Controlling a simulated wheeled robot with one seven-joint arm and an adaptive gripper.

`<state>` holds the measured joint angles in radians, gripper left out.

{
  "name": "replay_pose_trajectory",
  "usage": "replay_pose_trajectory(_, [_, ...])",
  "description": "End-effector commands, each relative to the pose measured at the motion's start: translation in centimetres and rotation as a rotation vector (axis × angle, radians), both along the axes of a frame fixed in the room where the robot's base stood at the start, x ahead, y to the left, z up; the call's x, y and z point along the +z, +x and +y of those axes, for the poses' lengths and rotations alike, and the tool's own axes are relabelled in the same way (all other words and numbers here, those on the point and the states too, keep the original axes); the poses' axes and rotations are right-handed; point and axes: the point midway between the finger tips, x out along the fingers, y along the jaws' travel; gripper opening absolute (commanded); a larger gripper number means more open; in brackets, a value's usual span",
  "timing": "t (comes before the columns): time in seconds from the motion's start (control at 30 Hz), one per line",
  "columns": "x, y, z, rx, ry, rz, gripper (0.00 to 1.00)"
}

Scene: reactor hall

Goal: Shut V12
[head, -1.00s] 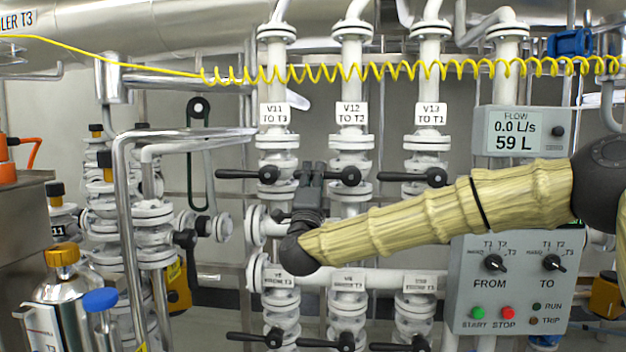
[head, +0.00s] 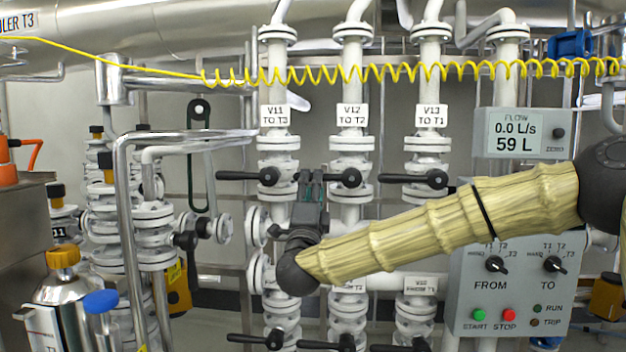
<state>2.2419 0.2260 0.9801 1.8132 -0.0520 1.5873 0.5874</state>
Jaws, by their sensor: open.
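The V12 valve has a white label "V12 TO T2" (head: 351,115) on the middle vertical white pipe. Its black lever (head: 346,178) lies horizontal, crosswise to the pipe, with its hub on the pipe and its arm pointing left. My gripper (head: 311,178) is open and points up at the left part of this lever, between the V11 and V12 pipes. The fingers overlap the lever in the head view and partly hide it. I cannot tell whether they touch it or stand in front of it.
The V11 lever (head: 267,176) is close on the left and the V13 lever (head: 436,179) on the right, both horizontal. More levers sit below. A coiled yellow hose (head: 420,70) crosses above. The flow display (head: 515,133) reads 0.0 L/s and 59 L, above a control panel (head: 470,300).

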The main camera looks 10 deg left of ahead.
Motion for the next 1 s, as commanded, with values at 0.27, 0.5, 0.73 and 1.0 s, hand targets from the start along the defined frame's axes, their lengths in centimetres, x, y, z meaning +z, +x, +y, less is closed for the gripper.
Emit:
replay_pose_trajectory(0.27, [-2.8, -4.3, 0.1, 0.002, 0.000, 0.001, 0.41])
replay_pose_trajectory(0.5, [-4.2, -6.4, 0.1, 0.001, 0.000, 0.000, 0.41])
replay_pose_trajectory(0.73, [-4.5, -6.8, 0.1, 0.000, 0.001, -0.001, 0.41])
replay_pose_trajectory(1.0, [-5.0, -6.7, 0.1, 0.002, -0.008, 0.007, 0.41])
